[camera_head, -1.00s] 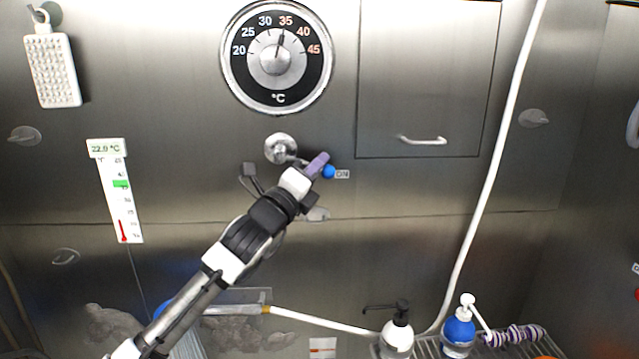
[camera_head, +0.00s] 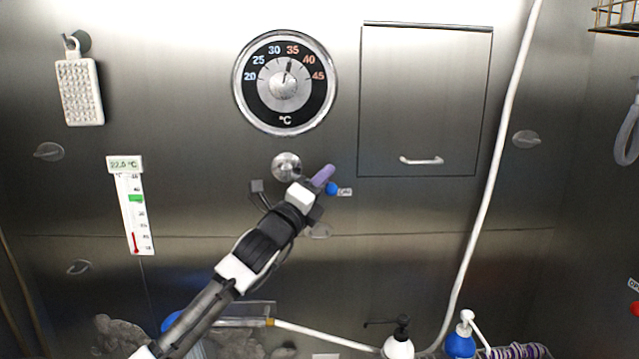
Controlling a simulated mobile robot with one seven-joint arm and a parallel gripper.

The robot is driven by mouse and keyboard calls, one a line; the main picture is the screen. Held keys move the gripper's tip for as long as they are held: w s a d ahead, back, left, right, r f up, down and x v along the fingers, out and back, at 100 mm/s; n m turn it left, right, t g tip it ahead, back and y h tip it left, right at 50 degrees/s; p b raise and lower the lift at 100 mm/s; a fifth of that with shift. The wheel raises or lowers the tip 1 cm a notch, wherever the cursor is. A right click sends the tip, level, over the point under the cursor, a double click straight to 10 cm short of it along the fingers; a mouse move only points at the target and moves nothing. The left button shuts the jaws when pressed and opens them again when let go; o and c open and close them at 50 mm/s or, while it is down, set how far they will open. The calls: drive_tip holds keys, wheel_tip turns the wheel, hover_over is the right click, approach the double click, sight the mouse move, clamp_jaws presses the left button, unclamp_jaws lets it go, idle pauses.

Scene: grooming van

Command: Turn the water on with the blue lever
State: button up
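A round metal hub (camera_head: 286,167) sits on the steel wall below the temperature dial. A blue ball (camera_head: 332,188), which looks like the lever's end, shows right of and a little below the hub, next to a small "ON" label (camera_head: 345,191). My gripper (camera_head: 318,187) reaches up from the lower left and covers most of the space between hub and ball. A purple piece at its tip lies just above and left of the ball. Whether it touches the lever, and whether the fingers are open or shut, I cannot tell.
The dial (camera_head: 285,83) points near 35. A thermometer strip (camera_head: 134,213) hangs at left and a handled panel (camera_head: 425,100) is at right. A white hose (camera_head: 487,200) runs down the wall. Pump bottles (camera_head: 398,345) (camera_head: 460,341) stand at the bottom right.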

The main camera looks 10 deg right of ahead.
drive_tip(key=shift+s+d+f, duration=0.1)
drive_tip(key=shift+d+f, duration=0.15)
drive_tip(key=shift+d, duration=0.2)
drive_tip(key=shift+s+a+f+b, duration=0.2)
drive_tip(key=shift+a+f+b, duration=0.1)
drive_tip(key=shift+b, duration=0.15)
drive_tip(key=s+a+b, duration=0.5)
drive_tip(key=s+a, duration=0.4)
drive_tip(key=a, duration=0.2)
drive_tip(key=shift+a, duration=0.2)
drive_tip(key=shift+f, duration=0.1)
